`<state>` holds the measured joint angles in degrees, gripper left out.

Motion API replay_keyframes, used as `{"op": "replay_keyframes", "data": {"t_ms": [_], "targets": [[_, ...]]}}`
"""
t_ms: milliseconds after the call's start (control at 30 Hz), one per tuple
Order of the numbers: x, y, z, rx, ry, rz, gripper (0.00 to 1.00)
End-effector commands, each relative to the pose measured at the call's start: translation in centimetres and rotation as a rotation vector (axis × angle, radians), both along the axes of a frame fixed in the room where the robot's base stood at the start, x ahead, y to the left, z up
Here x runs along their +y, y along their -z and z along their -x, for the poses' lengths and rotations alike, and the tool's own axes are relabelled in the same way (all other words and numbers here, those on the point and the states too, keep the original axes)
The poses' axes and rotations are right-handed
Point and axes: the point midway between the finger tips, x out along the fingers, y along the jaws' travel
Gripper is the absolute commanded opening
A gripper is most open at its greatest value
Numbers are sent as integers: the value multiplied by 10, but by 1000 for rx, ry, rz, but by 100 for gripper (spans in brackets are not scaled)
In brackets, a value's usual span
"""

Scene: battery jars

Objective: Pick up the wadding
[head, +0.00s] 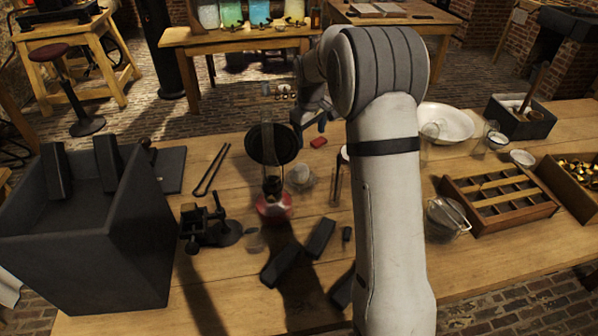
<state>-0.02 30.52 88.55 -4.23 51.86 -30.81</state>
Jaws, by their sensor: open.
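A pale, whitish clump (300,176) on the table, just right of the red-based lamp, looks like the wadding. It is small and blurred, and I cannot tell whether it lies in a glass dish. My gripper (313,127) is above and beyond it, partly hidden behind my own arm, with its jaws open. I see nothing held between them. A gap shows between the gripper and the pale clump.
A red-based lamp (273,202) stands close left of the clump, with a dark round disc (272,143) above it. Tongs (211,170), dark blocks (284,265) and a black box (95,248) lie left and in front. A compartment tray (500,200) stands right.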

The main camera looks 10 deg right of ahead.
Motion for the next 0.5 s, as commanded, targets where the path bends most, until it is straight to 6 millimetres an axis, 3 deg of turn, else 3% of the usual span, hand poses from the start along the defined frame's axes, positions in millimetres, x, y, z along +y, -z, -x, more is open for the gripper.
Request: {"op": "replay_keyframes", "data": {"t_ms": [33,200,500], "targets": [[2,16,-5,38,-37,-4,69],[11,54,-14,127,-160,-26,69],[16,82,-16,169,-220,-41,69]]}}
